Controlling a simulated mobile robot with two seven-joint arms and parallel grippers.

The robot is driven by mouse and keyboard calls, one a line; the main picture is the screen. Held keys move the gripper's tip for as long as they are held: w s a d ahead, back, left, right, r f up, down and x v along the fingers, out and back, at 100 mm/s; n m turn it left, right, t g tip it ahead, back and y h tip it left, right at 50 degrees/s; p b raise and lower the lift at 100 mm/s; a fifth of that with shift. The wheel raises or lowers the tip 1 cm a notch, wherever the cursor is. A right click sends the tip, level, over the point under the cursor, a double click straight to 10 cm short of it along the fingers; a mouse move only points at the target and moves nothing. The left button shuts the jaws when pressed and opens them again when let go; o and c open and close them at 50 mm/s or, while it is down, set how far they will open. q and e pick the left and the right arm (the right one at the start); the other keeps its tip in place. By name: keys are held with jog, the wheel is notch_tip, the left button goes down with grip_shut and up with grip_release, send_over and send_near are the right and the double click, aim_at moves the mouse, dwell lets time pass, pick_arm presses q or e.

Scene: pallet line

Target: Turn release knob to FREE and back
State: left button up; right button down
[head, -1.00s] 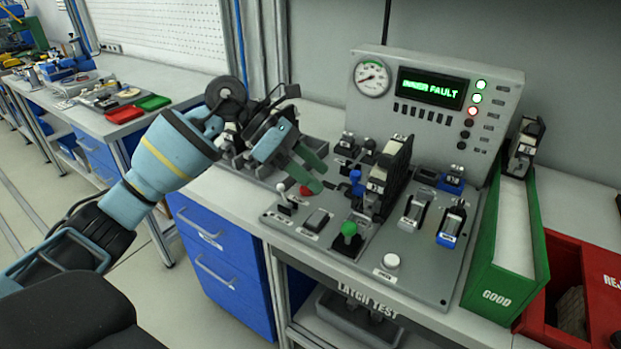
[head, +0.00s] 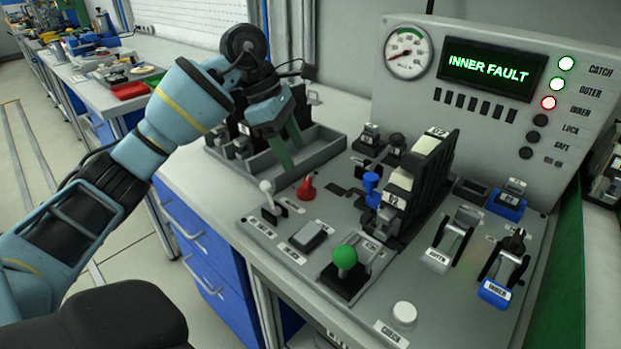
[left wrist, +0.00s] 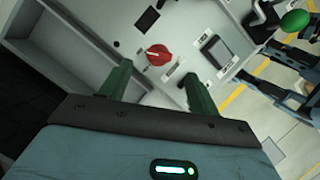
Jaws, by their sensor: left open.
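A red knob (head: 307,188) sits on the grey panel (head: 280,295), at its left back part. It shows from above in the left wrist view (left wrist: 158,55), beyond the fingertips, beside a pale label. My left gripper (head: 288,150) is open and empty, with green fingers pointing down. It hangs to the upper left of the knob in the head view, in front of a grey tray, and does not touch the knob. In the left wrist view its fingers (left wrist: 158,85) stand apart with the knob between their directions. My right gripper is not in view.
A white-tipped lever (head: 267,190), a green ball knob (head: 345,257) and a blue knob (head: 371,180) stand close around the red knob. A black latch block (head: 425,185) stands to the right. The display (head: 488,66) reads INNER FAULT. A grey tray (head: 305,160) lies behind.

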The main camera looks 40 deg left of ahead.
aim_at(308, 182)
pick_arm(q)
jog(key=x, duration=0.6)
jog(key=shift+d+f, duration=0.15)
jog(key=shift+f, duration=0.15)
jog(key=shift+w+d+f, duration=0.15)
jog(key=shift+d+f, duration=0.05)
jog(key=shift+f, duration=0.35)
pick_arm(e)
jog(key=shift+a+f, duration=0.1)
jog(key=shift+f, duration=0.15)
pick_arm(q)
jog(key=c, duration=1)
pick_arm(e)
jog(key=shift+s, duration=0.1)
